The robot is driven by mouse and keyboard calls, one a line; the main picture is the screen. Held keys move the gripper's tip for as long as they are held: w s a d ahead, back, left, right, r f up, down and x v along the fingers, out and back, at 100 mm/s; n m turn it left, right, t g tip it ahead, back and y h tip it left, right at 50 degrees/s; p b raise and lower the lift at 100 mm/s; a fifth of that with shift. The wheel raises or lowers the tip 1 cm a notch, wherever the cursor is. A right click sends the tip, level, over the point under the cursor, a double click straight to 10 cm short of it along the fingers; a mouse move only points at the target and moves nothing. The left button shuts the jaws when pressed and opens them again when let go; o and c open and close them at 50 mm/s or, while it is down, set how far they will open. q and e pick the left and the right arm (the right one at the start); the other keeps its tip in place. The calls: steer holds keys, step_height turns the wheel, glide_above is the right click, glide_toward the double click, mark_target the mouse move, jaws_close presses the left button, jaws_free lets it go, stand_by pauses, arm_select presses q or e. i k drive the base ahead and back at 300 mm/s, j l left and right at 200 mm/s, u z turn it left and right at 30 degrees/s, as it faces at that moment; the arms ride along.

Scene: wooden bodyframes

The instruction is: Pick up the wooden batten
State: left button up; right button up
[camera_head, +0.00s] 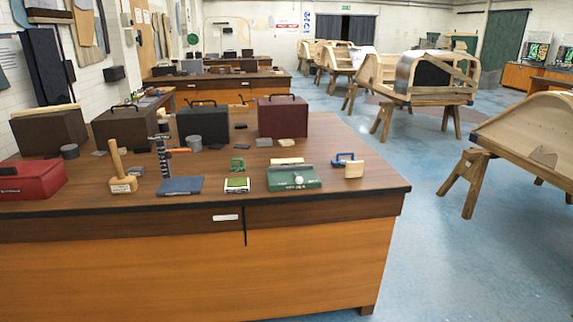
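A short flat pale wooden strip (286,161) lies on the brown bench top (350,190), just behind a green tool case (293,178). Another small pale block (287,142) lies farther back, in front of a dark red box (283,117). A small pale wooden block (354,169) is at the right, beside a blue clamp (342,159). I cannot tell which of these, if any, is the batten. Neither of my grippers shows.
Several lidded boxes stand at the back. Wooden bodyframes on trestles (432,90) are at the right, with clear blue floor between.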

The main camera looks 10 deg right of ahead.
mark_target(299, 160)
steer(key=i+l+u, duration=0.35)
steer(key=i+l, duration=0.15)
steer(key=i, duration=0.25)
steer(key=i+l+u, duration=0.35)
steer(key=i+l, duration=0.3)
steer(key=i+l+u, duration=0.35)
steer(key=i+l, duration=0.25)
steer(key=l, duration=0.25)
